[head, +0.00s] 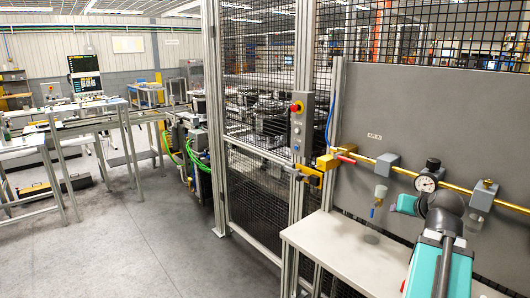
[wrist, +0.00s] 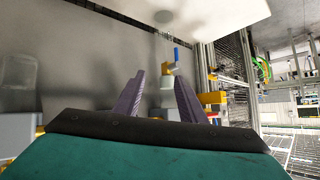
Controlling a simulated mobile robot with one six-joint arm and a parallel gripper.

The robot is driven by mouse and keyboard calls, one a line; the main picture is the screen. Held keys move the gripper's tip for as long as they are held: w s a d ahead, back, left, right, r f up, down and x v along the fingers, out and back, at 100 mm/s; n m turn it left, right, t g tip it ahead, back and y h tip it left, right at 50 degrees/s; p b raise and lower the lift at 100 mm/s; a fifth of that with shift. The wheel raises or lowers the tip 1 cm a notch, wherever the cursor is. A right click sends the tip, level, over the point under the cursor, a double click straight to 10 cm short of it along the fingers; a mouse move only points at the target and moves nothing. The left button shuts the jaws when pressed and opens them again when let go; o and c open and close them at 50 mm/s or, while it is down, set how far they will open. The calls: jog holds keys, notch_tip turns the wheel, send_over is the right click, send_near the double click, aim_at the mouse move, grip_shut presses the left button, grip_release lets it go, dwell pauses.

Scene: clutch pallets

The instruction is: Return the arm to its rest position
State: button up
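My arm reaches in from the lower right of the head view, with its teal gripper housing beside the brass pipe. My gripper (head: 393,206) points left toward a small drain fitting with a blue lever (head: 377,203). In the wrist view, the two purple-grey fingers of the gripper (wrist: 160,78) stand apart with nothing held between them. The blue lever (wrist: 177,54) shows beyond the fingertips, apart from them as far as I can tell. The rest position is not marked in either view.
A brass pipe (head: 400,171) with grey blocks and a pressure gauge (head: 426,183) runs along the grey panel (head: 430,110) close to my arm. A pale bench (head: 335,250) lies below. A mesh fence (head: 255,190) stands left of it. The floor (head: 140,245) further left is clear.

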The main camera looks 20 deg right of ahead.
jog(key=w+a+f+n+g+y, duration=0.25)
jog(key=w+a+f, duration=0.55)
jog(key=a+f, duration=0.4)
jog(key=w+a+f+n+g+y, duration=0.2)
jog(key=a+f+n+g+y, duration=0.15)
jog(key=a+f, duration=2)
jog(key=s+a+f+n+g, duration=0.2)
jog(key=s+a+f+g, duration=0.35)
jog(key=a+f, duration=0.7)
jog(key=s+f+g+b, duration=0.1)
jog(key=s+f+b, duration=0.6)
jog(key=s+f, duration=0.6)
jog(key=s+f+g+b, duration=0.2)
jog(key=s+f+b, duration=0.5)
jog(key=s+f, duration=0.6)
notch_tip(320, 180, down, 5)
jog(key=shift+s+a+f+h+b, duration=0.1)
jog(key=shift+s+a+h+b, duration=0.2)
jog(key=shift+s+a+b, duration=0.1)
jog(key=shift+d+g, duration=0.15)
jog(key=shift+g, duration=0.1)
